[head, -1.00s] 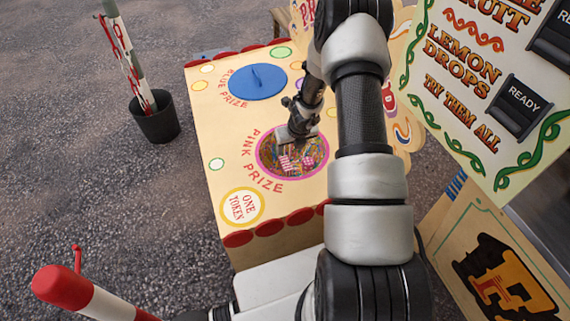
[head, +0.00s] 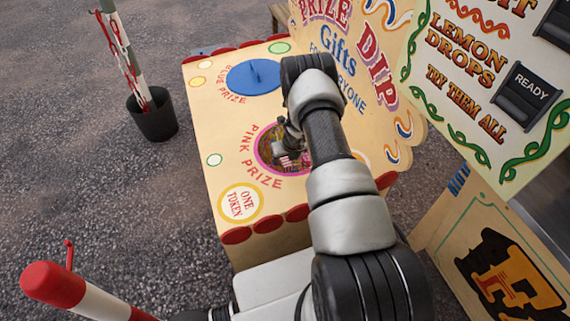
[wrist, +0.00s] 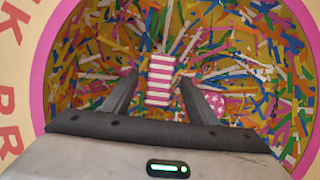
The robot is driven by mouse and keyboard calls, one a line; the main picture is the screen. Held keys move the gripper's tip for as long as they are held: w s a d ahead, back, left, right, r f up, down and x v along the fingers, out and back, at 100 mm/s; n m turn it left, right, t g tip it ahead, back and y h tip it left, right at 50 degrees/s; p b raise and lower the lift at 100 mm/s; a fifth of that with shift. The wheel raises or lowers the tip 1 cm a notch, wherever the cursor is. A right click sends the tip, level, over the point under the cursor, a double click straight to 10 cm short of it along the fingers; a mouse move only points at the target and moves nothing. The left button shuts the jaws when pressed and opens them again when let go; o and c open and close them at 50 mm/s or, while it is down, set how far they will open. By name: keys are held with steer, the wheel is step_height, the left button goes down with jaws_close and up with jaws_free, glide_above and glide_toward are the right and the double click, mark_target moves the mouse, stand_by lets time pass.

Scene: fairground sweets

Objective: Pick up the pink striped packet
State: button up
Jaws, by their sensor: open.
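The pink and white striped packet (wrist: 161,80) lies upright in the wrist view, among coloured paper shreds in the round tub. My gripper (wrist: 157,88) is open, with one finger on each side of the packet; I cannot tell whether either finger touches it. A pink packet with white stars (wrist: 214,101) lies just right of the right finger, partly hidden by it. In the head view my gripper (head: 292,155) is down at the pink-rimmed PINK PRIZE hole (head: 262,163), and the packet is mostly hidden by my arm.
The tub's pink rim (wrist: 52,60) surrounds the gripper. A blue lid (head: 253,77) covers the other hole of the yellow counter (head: 215,125). A painted PRIZE DIP board (head: 360,75) stands behind, close to my arm. A sweets panel (head: 480,90) is at right.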

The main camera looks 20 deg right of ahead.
steer(key=shift+x, duration=1.1)
steer(key=c, duration=1.2)
steer(key=shift+o, duration=0.2)
steer(key=shift+r, duration=0.15)
